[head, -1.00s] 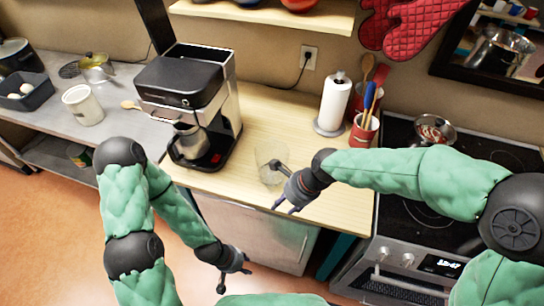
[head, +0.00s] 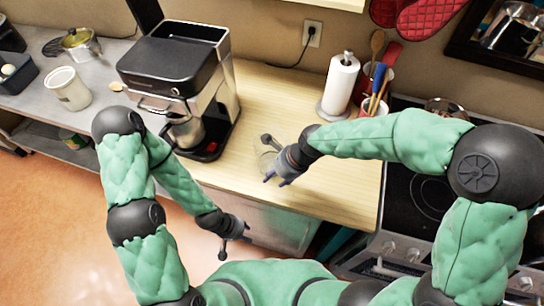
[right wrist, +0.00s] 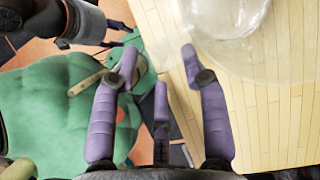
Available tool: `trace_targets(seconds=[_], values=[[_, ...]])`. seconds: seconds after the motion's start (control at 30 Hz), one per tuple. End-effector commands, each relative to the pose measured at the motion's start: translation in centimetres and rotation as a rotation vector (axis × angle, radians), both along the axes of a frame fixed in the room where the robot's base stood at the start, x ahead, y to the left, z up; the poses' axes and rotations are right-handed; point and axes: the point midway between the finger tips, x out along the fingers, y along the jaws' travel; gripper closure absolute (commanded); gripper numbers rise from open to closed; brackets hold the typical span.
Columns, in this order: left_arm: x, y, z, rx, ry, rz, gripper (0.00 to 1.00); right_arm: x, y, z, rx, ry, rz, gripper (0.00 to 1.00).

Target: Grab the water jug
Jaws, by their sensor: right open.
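The water jug (head: 264,160) is a clear, see-through vessel on the wooden counter, right of the coffee maker. My right gripper (head: 275,181) is beside its near right side and partly covers it. In the right wrist view, the jug's rounded clear form (right wrist: 225,18) is at the top, beyond the fingertips and cut off by the frame edge. The right gripper (right wrist: 155,65) is open, with nothing between its fingers. My left gripper (head: 235,248) hangs low in front of the counter, open and empty; it also shows in the right wrist view (right wrist: 122,34).
The coffee maker (head: 175,70) stands left of the jug, with a metal pot (head: 187,132) in it. A paper towel roll (head: 340,85) and a red utensil holder (head: 374,104) stand behind on the right. The stove (head: 415,190) is further right. Counter right of my right gripper is clear.

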Motion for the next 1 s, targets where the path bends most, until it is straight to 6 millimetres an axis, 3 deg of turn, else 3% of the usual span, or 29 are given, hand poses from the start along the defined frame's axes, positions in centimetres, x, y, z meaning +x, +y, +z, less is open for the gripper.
trace_targets(seconds=[0.4,0.67,0.83,1.0], values=[[0.0,0.0,-1.2,0.0,0.0,0.0,0.6,0.4,1.8,-4.5,-0.001,0.001,0.003,0.55],[0.0,0.0,-1.2,0.0,0.0,0.0,0.6,0.5,1.9,-4.7,0.0,0.0,0.001,0.55],[0.0,0.0,-1.2,0.0,0.0,0.0,0.6,0.5,1.9,-4.7,0.0,0.0,0.001,1.0],[0.0,0.0,-1.2,0.0,0.0,0.0,0.6,0.6,1.9,-4.6,0.001,-0.002,0.0,1.0]])
